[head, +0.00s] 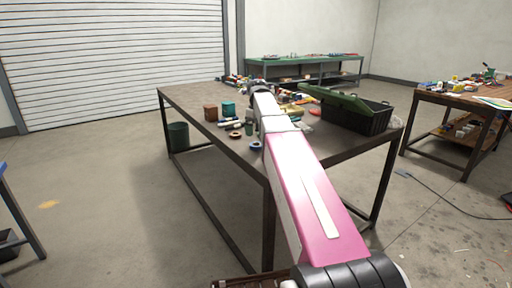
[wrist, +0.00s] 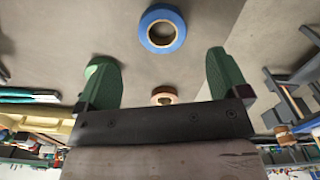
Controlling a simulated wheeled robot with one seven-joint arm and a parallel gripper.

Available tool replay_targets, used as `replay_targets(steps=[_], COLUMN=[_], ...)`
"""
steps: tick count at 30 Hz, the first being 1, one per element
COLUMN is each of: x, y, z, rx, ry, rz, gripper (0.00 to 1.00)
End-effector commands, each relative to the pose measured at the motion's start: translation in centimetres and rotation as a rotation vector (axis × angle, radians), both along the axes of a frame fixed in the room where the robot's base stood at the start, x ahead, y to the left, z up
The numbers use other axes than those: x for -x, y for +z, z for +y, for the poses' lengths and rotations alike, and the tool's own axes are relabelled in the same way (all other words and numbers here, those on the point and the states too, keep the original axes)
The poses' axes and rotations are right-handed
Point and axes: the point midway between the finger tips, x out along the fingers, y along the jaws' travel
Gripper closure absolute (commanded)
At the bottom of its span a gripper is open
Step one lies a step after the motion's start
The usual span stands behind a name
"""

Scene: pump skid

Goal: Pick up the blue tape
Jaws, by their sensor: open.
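The blue tape (wrist: 181,30) is a flat ring with a pale inner core, lying on the dark workbench. In the wrist view it is at the top middle, beyond my fingertips and clear of both. It also shows in the head view (head: 256,150) near the bench's front edge, left of my arm. My gripper (wrist: 160,58) has two green fingers spread wide with nothing held between them. A brown tape roll (wrist: 164,89) shows in the gap between the fingers in the wrist view, lying on the bench. My arm hides part of the bench in the head view.
A black toolbox (head: 352,119) with a green lid stands on the bench's right side. Several small items lie around my arm. The bench's near left surface is bare.

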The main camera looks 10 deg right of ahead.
Motion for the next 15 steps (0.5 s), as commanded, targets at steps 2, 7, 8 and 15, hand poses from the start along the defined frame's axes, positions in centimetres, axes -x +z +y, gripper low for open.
replay_targets(steps=[2,7,8,15], x=[0.1,0.0,0.0,0.1], y=[-1.2,-2.2,-2.3,-4.7], z=[0.0,0.0,0.0,0.3], rx=[0.0,0.0,0.0,0.0], ry=[0.0,0.0,0.0,0.0], rz=[0.002,0.0,0.0,0.001], gripper=[0.07,0.07,0.07,0.07])
